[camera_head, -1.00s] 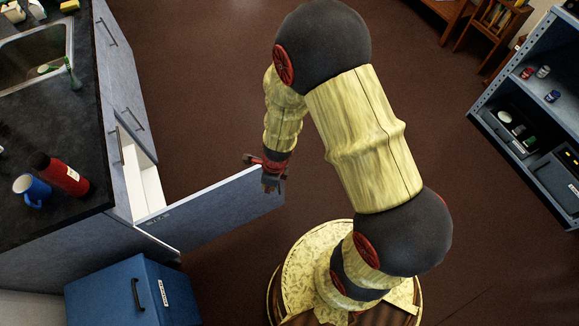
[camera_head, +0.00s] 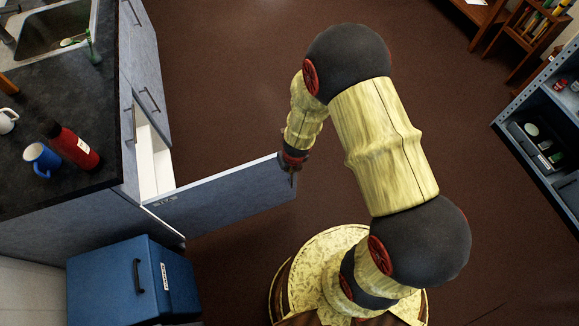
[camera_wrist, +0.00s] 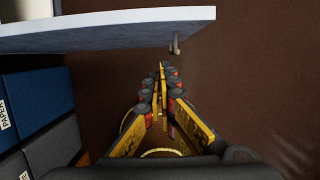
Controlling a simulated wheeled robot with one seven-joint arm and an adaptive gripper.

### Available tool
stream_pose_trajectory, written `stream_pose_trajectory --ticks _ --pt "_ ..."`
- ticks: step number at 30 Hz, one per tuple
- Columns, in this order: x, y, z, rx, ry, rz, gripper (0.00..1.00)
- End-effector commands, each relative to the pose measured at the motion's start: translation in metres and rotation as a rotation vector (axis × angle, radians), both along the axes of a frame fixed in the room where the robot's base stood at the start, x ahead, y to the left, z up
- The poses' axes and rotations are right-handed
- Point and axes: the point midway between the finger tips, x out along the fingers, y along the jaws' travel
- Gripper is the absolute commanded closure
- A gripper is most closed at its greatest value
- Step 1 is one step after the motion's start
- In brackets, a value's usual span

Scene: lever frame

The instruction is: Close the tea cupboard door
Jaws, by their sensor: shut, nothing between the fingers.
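The tea cupboard door (camera_head: 225,195) is a grey-blue panel with a small label near its hinge end. It stands wide open, jutting right from the counter's base. In the wrist view the door (camera_wrist: 110,33) crosses the top, with a small handle (camera_wrist: 177,45) near its free end. The cupboard's white inside (camera_head: 155,165) shows at the opening. My gripper (camera_head: 291,165) is at the door's free end; its fingertips are hard to make out there. In the wrist view my gripper (camera_wrist: 161,72) is shut and empty, its tips just below the door edge and handle. Contact cannot be told.
A blue bin (camera_head: 130,280) stands left, below the door; a blue bin labelled PAPER (camera_wrist: 38,105) and a grey bin show in the wrist view. The dark counter (camera_head: 95,165) holds a red bottle (camera_head: 75,148) and blue mug (camera_head: 42,160).

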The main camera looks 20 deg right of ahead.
Motion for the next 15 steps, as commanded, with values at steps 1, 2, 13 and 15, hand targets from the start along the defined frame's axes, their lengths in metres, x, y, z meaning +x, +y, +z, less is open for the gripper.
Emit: stream_pose_trajectory --ticks 1,2,13,15 --pt "0.002 0.000 -0.015 0.000 0.001 0.001 1.00" --pt "0.004 0.000 -0.021 0.000 0.001 0.001 1.00" --pt "0.035 0.002 -0.019 0.000 0.002 0.001 1.00" --pt "0.039 0.002 -0.019 0.000 0.001 0.001 1.00"
